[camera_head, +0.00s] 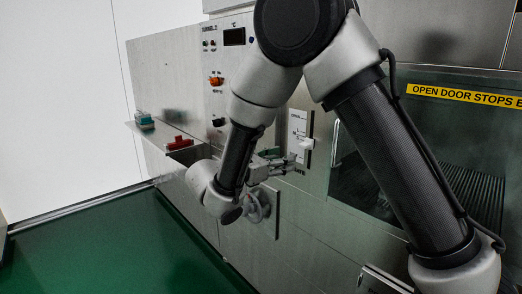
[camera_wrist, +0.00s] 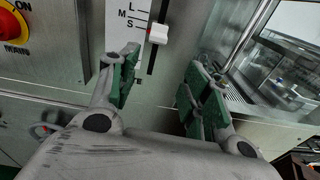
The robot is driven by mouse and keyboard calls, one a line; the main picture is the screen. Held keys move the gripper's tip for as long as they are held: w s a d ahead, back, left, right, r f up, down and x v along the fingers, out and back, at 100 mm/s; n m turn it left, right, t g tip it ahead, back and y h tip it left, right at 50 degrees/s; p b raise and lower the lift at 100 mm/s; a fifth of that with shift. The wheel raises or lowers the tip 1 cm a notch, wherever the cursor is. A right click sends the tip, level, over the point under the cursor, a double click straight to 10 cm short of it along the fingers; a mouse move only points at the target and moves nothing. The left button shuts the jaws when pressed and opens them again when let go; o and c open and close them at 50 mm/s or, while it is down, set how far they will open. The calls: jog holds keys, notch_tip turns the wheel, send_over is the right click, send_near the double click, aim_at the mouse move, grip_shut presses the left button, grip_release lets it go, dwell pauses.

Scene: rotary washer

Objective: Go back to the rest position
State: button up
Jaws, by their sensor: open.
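My gripper (camera_wrist: 158,95) is open, with its two green-padded fingers apart and nothing between them in the wrist view. It is close in front of the washer's steel front panel. A white slider knob (camera_wrist: 158,33) sits on a scale plate marked L, M and S, just beyond the fingertips. In the head view the gripper (camera_head: 283,165) is below and left of the slider knob (camera_head: 306,143). My arm is bent and reaches across the panel. I cannot tell from the pictures whether any finger touches the panel.
A red and yellow switch (camera_wrist: 12,28) is at upper left in the wrist view. A ledge (camera_head: 160,135) holds a red item (camera_head: 179,142) and a teal item (camera_head: 145,121). A window with a yellow label (camera_head: 465,96) is at right. Green floor (camera_head: 110,250) is clear at left.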

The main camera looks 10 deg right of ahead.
jog(key=s+d+f+m+g+y, duration=0.4)
jog(key=s+d+m+g+y, duration=0.2)
jog(key=s+d+m+g, duration=0.6)
jog(key=s+d+r+m+t+y, duration=0.3)
jog(key=s+d+r+m+y, duration=0.1)
jog(key=s+d+r+m, duration=0.1)
jog(key=s+d+r+m+t+y, duration=0.3)
jog(key=s+d+m, duration=0.3)
jog(key=s, duration=0.4)
jog(key=shift+s+r+m+t+y, duration=0.3)
jog(key=shift+r+m+y, duration=0.2)
jog(key=shift+r+m, duration=0.3)
